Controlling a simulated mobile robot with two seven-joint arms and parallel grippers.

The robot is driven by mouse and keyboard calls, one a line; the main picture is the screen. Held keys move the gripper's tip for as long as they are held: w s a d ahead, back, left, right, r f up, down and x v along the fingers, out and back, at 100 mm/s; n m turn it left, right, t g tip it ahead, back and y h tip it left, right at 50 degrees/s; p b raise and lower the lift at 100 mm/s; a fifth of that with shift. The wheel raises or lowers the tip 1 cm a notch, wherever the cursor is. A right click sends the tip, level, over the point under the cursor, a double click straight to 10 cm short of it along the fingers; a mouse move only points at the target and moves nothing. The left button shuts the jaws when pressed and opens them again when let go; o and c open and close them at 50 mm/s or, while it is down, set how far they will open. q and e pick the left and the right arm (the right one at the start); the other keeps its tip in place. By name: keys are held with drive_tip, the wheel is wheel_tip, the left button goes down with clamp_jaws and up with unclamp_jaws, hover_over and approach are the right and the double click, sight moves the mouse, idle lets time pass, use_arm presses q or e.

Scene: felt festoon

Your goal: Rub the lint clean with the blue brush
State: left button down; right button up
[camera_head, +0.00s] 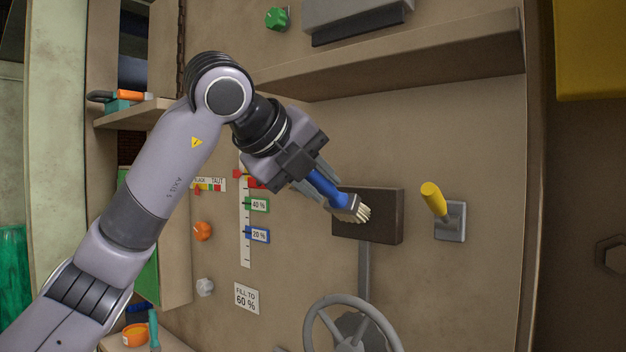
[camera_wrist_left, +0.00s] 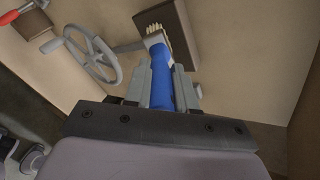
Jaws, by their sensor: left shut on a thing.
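My left gripper (camera_head: 318,180) is shut on the blue brush (camera_head: 325,187). The brush points down and right, with its pale bristles in front of a dark brown panel (camera_head: 385,217) on the wall. In the left wrist view, the blue handle (camera_wrist_left: 162,88) sits between the fingers and the bristles overlap the dark panel (camera_wrist_left: 176,30). I cannot tell whether the bristles touch it. A small grey-white lump (camera_head: 205,287), perhaps lint, is on the wall at the lower left. My right gripper is not in view.
A yellow-handled lever (camera_head: 434,199) is right of the panel. A grey handwheel (camera_head: 352,328) is below it. A shelf (camera_head: 400,62) juts out above. A gauge strip (camera_head: 245,225) with coloured tags, an orange knob (camera_head: 202,231) and a "fill to 60 %" sign (camera_head: 246,298) are at left.

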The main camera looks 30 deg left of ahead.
use_arm(q)
drive_tip(key=shift+a, duration=0.55)
drive_tip(key=shift+s+f+b, duration=0.1)
drive_tip(key=shift+s+b, duration=0.2)
drive_tip(key=shift+s, duration=0.05)
drive_tip(key=s+b, duration=0.2)
drive_tip(key=s, duration=0.4)
drive_tip(key=shift+a, duration=0.25)
drive_tip(key=shift+s, duration=0.1)
